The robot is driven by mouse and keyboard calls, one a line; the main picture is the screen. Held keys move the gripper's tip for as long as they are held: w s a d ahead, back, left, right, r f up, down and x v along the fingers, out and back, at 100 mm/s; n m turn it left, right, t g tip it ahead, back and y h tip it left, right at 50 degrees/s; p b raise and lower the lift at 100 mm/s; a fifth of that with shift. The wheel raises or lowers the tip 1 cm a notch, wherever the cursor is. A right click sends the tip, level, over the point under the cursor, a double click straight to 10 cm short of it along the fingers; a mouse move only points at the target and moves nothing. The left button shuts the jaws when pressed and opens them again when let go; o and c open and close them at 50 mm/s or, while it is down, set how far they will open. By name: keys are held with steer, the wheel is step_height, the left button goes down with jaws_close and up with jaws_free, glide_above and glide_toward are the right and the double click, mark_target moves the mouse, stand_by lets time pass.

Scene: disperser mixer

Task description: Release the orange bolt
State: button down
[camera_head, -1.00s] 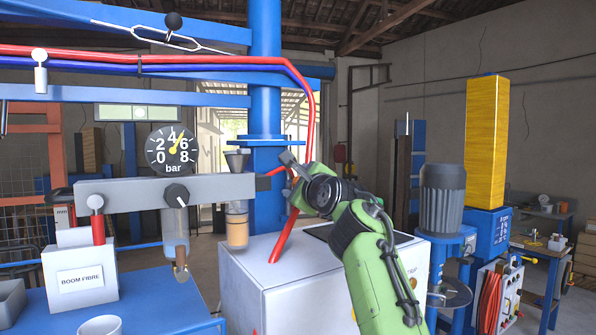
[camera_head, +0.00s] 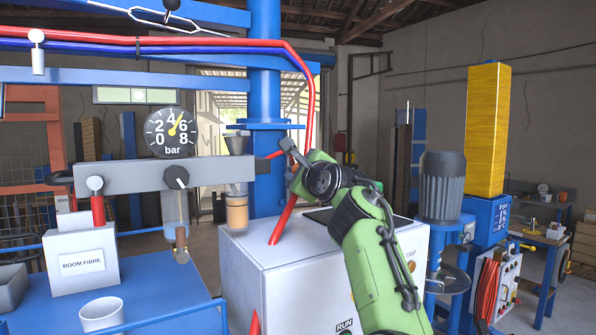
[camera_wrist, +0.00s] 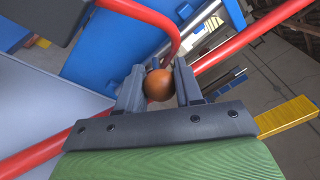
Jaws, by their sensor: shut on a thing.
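The orange bolt shows in the wrist view as a round, brownish-orange head (camera_wrist: 158,84) between the two grey fingers of my gripper (camera_wrist: 158,82). The fingers are closed against its sides. The rest of the bolt is hidden behind its head. In the head view my gripper (camera_head: 289,148) is in front of the blue column (camera_head: 264,100), beside the red hose (camera_head: 306,120). The bolt cannot be made out there.
A grey bar with a pressure gauge (camera_head: 170,132) and filter bowl (camera_head: 237,212) is left of my gripper. A white cabinet (camera_head: 262,262) stands below. A motor (camera_head: 442,185) and yellow column (camera_head: 488,130) stand at right. A white cup (camera_head: 102,314) is at lower left.

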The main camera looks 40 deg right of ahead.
step_height(320, 180, down, 3)
steer(key=shift+w+f+b, duration=0.1)
steer(key=shift+b, duration=0.95)
steer(key=c, duration=1.2)
jaws_free()
steer(key=o, duration=0.4)
steer(key=shift+s, duration=0.45)
steer(key=b+v, duration=1)
steer(key=v, duration=0.4)
steer(key=shift+s+a, duration=0.1)
steer(key=shift+s, duration=0.1)
steer(key=shift+s+a, duration=0.1)
steer(key=shift+s, duration=0.2)
